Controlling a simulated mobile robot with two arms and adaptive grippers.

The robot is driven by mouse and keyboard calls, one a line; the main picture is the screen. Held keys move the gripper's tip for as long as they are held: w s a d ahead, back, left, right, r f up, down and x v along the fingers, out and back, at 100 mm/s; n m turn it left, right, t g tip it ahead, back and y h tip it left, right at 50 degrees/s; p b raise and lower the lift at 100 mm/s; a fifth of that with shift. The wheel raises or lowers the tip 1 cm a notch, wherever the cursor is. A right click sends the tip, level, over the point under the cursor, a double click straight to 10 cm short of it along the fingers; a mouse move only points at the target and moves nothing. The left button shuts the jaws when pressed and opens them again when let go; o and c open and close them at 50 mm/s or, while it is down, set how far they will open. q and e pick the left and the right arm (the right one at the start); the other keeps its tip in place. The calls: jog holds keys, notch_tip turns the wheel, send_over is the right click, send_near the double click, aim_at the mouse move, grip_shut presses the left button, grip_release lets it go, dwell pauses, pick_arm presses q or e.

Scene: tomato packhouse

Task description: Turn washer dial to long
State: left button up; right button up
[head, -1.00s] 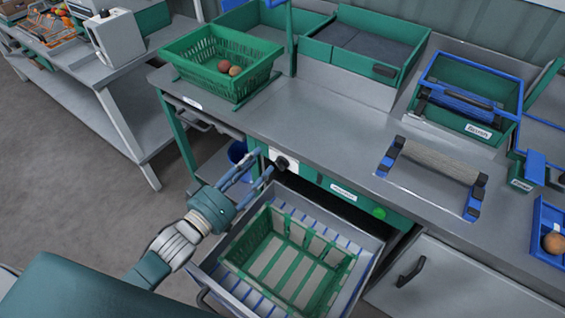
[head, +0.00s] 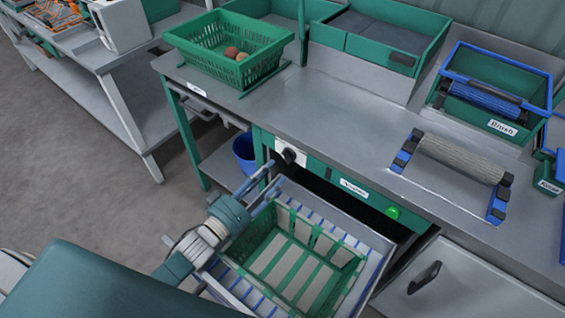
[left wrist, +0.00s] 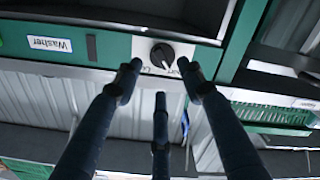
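The washer dial (head: 289,155) is a dark round knob on a white plate on the green front panel of the bench. In the left wrist view the dial (left wrist: 162,55) is just beyond my fingertips, with lettering beneath it partly hidden. I cannot tell which setting it points to. My left gripper (head: 274,175) is open, its blue fingers spread and empty, just below and in front of the dial in the head view. In the left wrist view the gripper (left wrist: 158,82) shows two fingers on either side and one lower between them, apart from the dial. My right gripper is not in view.
An open drawer (head: 368,285) holding a green basket (head: 345,282) sticks out below the panel. A green button (head: 393,212) is right of the washer label (head: 354,187). A green crate (head: 205,62) with round produce and a roller stand (head: 497,208) are on the bench.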

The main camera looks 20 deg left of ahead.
aim_at(286, 159)
pick_arm(q)
jog(key=x, duration=0.6)
jog(key=shift+w+d, duration=0.1)
jog(key=shift+w, duration=0.05)
jog(key=shift+c, duration=0.5)
grip_shut()
